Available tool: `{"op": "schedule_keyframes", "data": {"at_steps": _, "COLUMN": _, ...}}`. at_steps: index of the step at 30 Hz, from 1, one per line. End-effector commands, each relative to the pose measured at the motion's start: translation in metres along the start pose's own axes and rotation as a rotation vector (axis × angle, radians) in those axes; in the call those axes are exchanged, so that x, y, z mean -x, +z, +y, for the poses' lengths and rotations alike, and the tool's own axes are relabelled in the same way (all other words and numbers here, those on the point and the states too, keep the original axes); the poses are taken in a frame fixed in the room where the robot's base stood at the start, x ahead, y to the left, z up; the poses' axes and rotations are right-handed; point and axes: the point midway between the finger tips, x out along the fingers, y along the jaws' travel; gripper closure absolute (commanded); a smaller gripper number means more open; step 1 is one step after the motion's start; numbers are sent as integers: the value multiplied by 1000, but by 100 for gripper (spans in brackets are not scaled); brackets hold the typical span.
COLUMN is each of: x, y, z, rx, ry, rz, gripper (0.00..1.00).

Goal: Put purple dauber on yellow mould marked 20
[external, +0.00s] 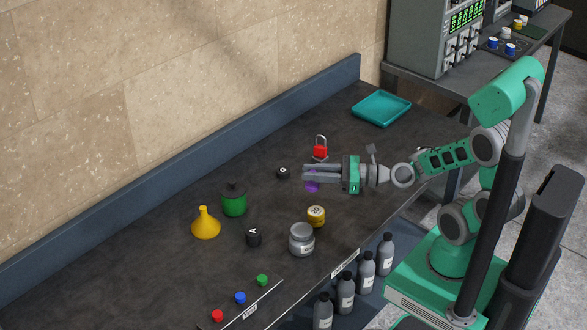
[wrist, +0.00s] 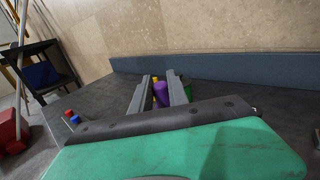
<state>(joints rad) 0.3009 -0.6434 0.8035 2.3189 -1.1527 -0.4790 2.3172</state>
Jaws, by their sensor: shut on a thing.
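My gripper (external: 308,174) is shut on the purple dauber (external: 312,186) and holds it over the dark bench. The dauber also shows between the two fingers in the wrist view (wrist: 161,95). The fingers hide part of it in the external view.
A grey jar (external: 301,240) stands close to the yellow mould. A black mould marked A (external: 253,237), a green pot (external: 234,200), a yellow funnel (external: 206,224), a small black piece (external: 283,173) and a red padlock (external: 320,152) stand around. A teal tray (external: 381,107) lies at the back right.

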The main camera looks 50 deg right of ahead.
Motion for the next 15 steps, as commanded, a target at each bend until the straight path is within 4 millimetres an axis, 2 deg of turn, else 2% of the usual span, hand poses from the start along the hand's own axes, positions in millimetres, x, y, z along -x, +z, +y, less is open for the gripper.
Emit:
{"op": "schedule_keyframes", "data": {"at_steps": 1, "x": 5, "y": -12, "z": 2, "rx": -5, "ry": -18, "rz": 3, "gripper": 100}}
{"op": "schedule_keyframes", "data": {"at_steps": 3, "x": 11, "y": -23, "z": 1, "rx": -3, "ry": -52, "rz": 2, "gripper": 100}}
{"op": "schedule_keyframes", "data": {"at_steps": 6, "x": 12, "y": -15, "z": -6, "rx": 4, "ry": -85, "rz": -2, "gripper": 100}}
{"op": "schedule_keyframes", "data": {"at_steps": 8, "x": 12, "y": -19, "z": -9, "rx": 1, "ry": -94, "rz": 1, "gripper": 100}}
{"op": "schedule_keyframes", "data": {"at_steps": 12, "x": 12, "y": -48, "z": -9, "rx": -3, "ry": -98, "rz": 3, "gripper": 100}}
{"op": "schedule_keyframes", "data": {"at_steps": 15, "x": 12, "y": -62, "z": -10, "rx": -2, "ry": -98, "rz": 2, "gripper": 100}}
